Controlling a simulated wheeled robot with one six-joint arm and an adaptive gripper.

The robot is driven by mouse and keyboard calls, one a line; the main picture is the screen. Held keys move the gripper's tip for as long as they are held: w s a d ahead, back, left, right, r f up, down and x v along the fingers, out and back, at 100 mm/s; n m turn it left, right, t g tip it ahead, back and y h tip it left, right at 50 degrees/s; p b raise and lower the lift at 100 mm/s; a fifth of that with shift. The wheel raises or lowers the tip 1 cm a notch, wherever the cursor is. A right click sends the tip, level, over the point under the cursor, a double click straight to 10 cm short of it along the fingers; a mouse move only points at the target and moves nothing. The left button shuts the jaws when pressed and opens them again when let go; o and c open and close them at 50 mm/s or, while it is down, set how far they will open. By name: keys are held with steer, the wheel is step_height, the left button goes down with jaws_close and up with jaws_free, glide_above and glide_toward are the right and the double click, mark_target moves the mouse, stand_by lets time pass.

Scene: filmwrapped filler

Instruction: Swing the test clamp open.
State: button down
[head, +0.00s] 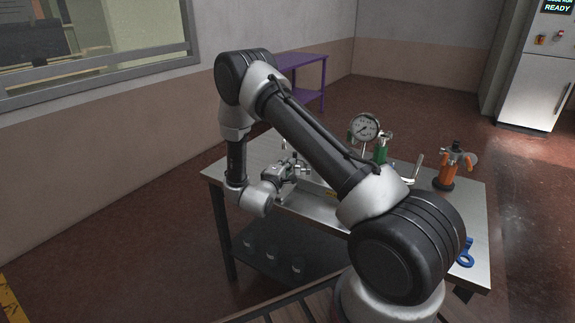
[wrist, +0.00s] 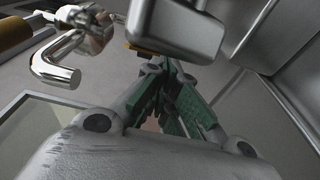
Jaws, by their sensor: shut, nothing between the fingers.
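Whether the clamp is open or closed cannot be told.
The table (head: 432,215) also bears a round pressure gauge (head: 363,127), a green fitting (head: 380,152), a pale curved handle (head: 416,169), an orange device (head: 452,168) and a blue tool (head: 466,254). A purple table (head: 300,60) stands behind.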

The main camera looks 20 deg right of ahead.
steer(key=shift+w+g, duration=0.15)
steer(key=shift+g, duration=0.15)
steer(key=shift+w+d+m+g+h, duration=0.2)
steer(key=shift+w+m+g+h, duration=0.5)
steer(key=shift+m+g, duration=0.15)
steer(key=shift+w+d+m+g+h, duration=0.15)
steer(key=shift+w+m+g+h, duration=0.4)
steer(key=shift+m+g+h, duration=0.3)
steer(key=shift+w+d, duration=0.3)
steer(key=shift+w, duration=0.2)
steer(key=shift+w+d, duration=0.25)
steer(key=shift+w, duration=0.2)
